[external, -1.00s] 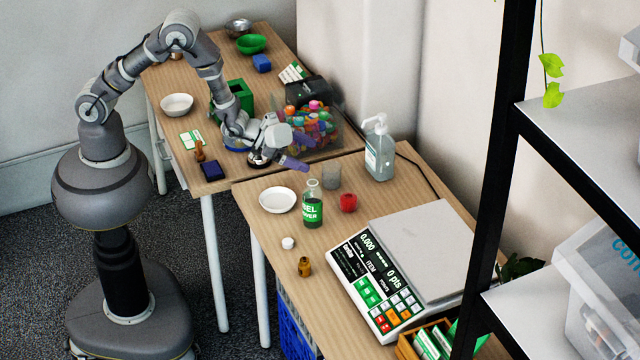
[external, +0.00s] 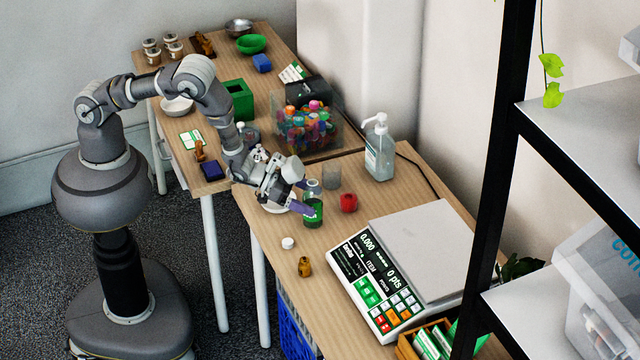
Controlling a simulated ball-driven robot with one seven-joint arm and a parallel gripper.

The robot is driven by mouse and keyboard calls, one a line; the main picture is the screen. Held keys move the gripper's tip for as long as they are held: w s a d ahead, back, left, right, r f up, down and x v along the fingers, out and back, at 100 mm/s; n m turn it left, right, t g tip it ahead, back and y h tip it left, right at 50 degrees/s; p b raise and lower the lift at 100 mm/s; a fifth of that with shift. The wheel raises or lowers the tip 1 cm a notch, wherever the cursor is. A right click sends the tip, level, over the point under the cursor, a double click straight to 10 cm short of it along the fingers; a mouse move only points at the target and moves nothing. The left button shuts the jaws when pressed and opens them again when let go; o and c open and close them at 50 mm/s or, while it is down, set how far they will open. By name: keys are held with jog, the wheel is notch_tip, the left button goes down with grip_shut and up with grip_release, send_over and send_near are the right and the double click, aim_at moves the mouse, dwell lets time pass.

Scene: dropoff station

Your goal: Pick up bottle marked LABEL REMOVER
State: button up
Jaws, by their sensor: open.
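The label remover bottle (external: 314,213) is a clear bottle with green contents or a green label, standing upright on the near table (external: 262,206). Its label was readable in part earlier and is now partly covered by my gripper. My gripper (external: 306,197) is open, with its purple fingertips at the bottle's left side and front. One finger overlaps the bottle in the picture. I cannot tell whether the fingers touch it or are around it.
A red object (external: 348,203) and a clear glass (external: 331,177) stand close right of the bottle. A pump bottle (external: 379,152) is behind. A white dish (external: 272,208) is partly under my gripper. A scale (external: 405,265), white cap (external: 288,243) and brown bottle (external: 304,267) are nearer.

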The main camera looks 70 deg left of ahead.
aim_at(308, 190)
jog(key=c, duration=1.2)
jog(key=shift+r, duration=0.15)
jog(key=shift+r+p, duration=0.7)
jog(key=shift+r, duration=0.7)
jog(key=s+a+r+p, duration=0.2)
jog(key=s+a, duration=0.6)
jog(key=s, duration=0.5)
jog(key=shift+s+a+p, duration=0.15)
jog(key=shift+s+p, duration=0.15)
jog(key=shift+p, duration=0.25)
